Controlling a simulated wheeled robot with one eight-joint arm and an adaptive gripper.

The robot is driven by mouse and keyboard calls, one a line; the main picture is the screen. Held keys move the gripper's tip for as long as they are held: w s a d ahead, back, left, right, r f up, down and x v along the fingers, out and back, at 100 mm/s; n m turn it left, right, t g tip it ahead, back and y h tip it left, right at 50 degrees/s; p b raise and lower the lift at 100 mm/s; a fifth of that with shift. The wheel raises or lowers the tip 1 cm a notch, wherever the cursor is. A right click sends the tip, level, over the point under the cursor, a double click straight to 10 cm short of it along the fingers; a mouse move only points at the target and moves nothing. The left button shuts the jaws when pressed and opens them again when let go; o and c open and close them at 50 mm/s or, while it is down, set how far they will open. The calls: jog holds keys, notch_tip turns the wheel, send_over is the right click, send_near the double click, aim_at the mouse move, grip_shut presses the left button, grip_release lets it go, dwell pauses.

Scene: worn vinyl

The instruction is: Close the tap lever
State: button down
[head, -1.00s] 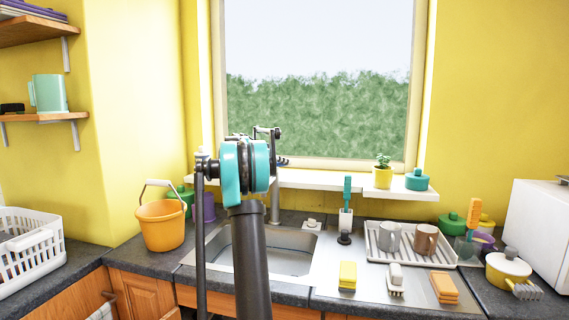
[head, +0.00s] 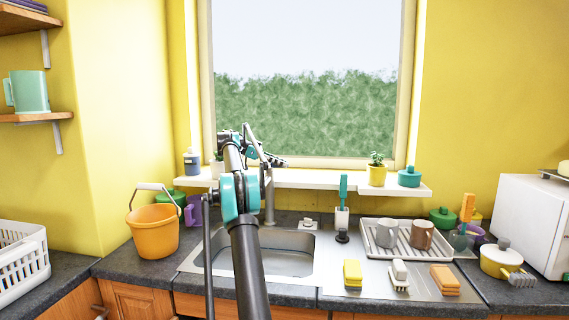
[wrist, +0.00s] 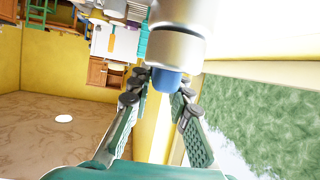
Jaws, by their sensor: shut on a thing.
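The grey metal tap (head: 270,205) rises behind the sink; my arm hides part of its upper end. In the wrist view, a thick silver part of the tap (wrist: 172,45) fills the top centre. A short blue piece, seemingly the tap lever's end (wrist: 165,82), sticks out below it. My gripper (wrist: 163,100) has its two green-padded fingers on either side of this blue piece, shut on it. In the head view my gripper (head: 276,161) is small and dark at the tap's top, in front of the window ledge; the contact is too small to make out there.
The sink basin (head: 272,262) is empty. An orange bucket (head: 155,232) stands left of it. A dish rack (head: 405,252) with two mugs, a brush and sponges lie to the right. The window ledge (head: 325,181) behind bears a plant (head: 377,172) and pots.

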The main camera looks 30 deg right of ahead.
jog(key=shift+s+a+m+g+y, duration=0.2)
jog(key=shift+m+g+y, duration=0.4)
jog(key=shift+m, duration=0.1)
jog(key=c, duration=1.4)
grip_release()
